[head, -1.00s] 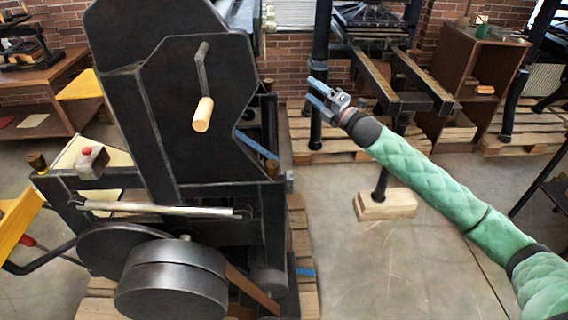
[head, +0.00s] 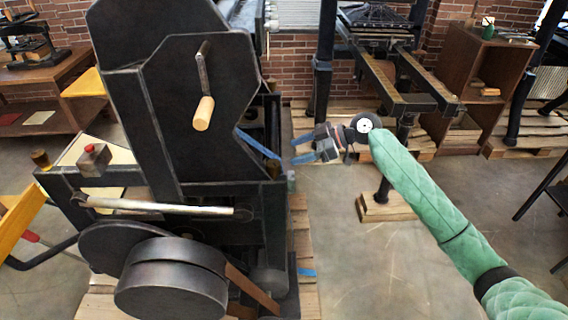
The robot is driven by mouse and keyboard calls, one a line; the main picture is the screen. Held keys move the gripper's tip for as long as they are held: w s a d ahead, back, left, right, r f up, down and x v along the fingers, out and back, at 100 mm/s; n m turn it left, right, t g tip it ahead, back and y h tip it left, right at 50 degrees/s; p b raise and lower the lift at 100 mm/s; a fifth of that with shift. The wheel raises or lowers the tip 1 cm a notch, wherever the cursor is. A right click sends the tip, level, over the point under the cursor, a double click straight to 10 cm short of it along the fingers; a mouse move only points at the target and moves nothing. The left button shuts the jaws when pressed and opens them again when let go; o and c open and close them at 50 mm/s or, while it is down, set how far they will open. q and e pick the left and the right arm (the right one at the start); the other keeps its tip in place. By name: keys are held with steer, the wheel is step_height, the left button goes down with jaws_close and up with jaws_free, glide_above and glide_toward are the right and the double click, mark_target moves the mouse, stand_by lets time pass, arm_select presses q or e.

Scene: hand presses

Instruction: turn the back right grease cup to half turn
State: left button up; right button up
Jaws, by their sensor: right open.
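The black press (head: 195,110) fills the left half of the head view. A small brass-coloured grease cup (head: 271,85) shows faintly at the back of its right side; its turn position is too small to tell. Another cup (head: 273,168) is at the front right corner, and one (head: 40,159) stands at the left. My right gripper (head: 298,149) is open and empty, with its blue fingers pointing left at the press's right side. It looks apart from the cups, though depth is hard to judge. My left gripper is not in view.
A crank with a wooden handle (head: 203,113) sticks out of the press's front. A red button box (head: 93,159) is at its left. Another press on a pallet stands behind my right arm, near a brown cabinet (head: 481,82).

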mark_target(276, 162)
steer(key=s+a+g+p, duration=0.1)
steer(key=a, duration=0.1)
steer(key=s+a+p, duration=0.1)
steer(key=a, duration=0.1)
steer(key=s+a+g+p, duration=0.1)
steer(key=a, duration=0.1)
steer(key=shift+s+a+f+n+g+y, duration=0.2)
steer(key=shift+f+n+g+y, duration=0.1)
steer(key=shift+f, duration=0.1)
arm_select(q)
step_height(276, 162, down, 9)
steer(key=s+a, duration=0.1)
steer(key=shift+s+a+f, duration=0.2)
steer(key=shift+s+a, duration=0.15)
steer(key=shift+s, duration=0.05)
arm_select(e)
steer(key=shift+x, duration=0.9)
steer(key=shift+d+f, duration=0.1)
steer(key=shift+f, duration=0.05)
